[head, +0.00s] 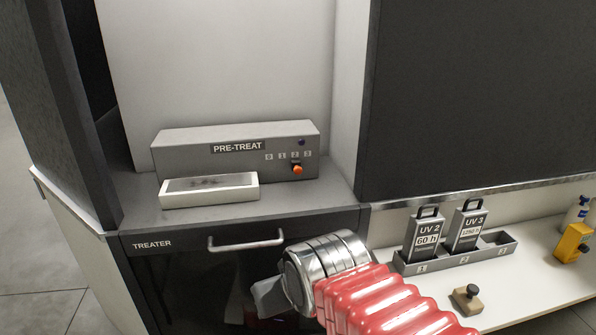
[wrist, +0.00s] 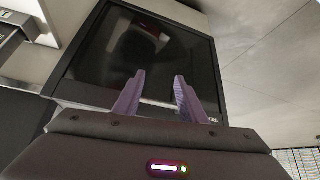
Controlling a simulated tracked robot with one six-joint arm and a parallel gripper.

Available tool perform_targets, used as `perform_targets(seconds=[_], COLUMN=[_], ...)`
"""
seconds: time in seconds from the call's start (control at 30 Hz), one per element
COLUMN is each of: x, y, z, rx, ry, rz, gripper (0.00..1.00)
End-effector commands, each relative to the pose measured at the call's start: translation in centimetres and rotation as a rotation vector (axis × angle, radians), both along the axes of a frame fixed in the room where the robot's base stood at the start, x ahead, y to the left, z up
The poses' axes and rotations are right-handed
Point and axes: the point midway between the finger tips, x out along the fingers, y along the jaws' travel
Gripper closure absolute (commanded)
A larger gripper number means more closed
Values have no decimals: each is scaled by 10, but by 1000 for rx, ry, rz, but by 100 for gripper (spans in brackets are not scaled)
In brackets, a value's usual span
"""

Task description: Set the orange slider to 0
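The orange slider (head: 297,169) is a small knob on the front of the grey PRE-TREAT unit (head: 190,160), at its right end. It sits below a row of marks that seem to read 0 to 3 and is nearest the mark that looks like 2. My gripper (head: 262,303) is low in the head view, in front of the treater cabinet, below and apart from the slider; its fingertips are hard to make out there. In the wrist view my gripper (wrist: 158,90) shows two purple fingers spread apart with nothing held. The slider is not visible in the wrist view.
A white-rimmed tray (head: 209,200) stands in front of the unit's left part. A bar handle (head: 246,244) sticks out from the treater door. A grey rack (head: 456,258) with UV cartridges and a small stamp-like block (head: 467,300) are on the right-hand bench.

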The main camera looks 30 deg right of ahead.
Motion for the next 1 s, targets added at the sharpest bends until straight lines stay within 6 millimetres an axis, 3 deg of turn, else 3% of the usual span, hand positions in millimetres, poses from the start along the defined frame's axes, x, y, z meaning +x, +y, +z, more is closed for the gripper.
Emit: perform_targets(seconds=[0.2,0.5,0.7,1.0], x=[63,137,176,216], y=[-27,-67,-96,-138], z=[3,10,16,21], rx=[-21,-53,-75,-109], ry=[-153,-373,-520,-739], rz=[-54,-114,-144,-180], gripper=[62,62,62,62])
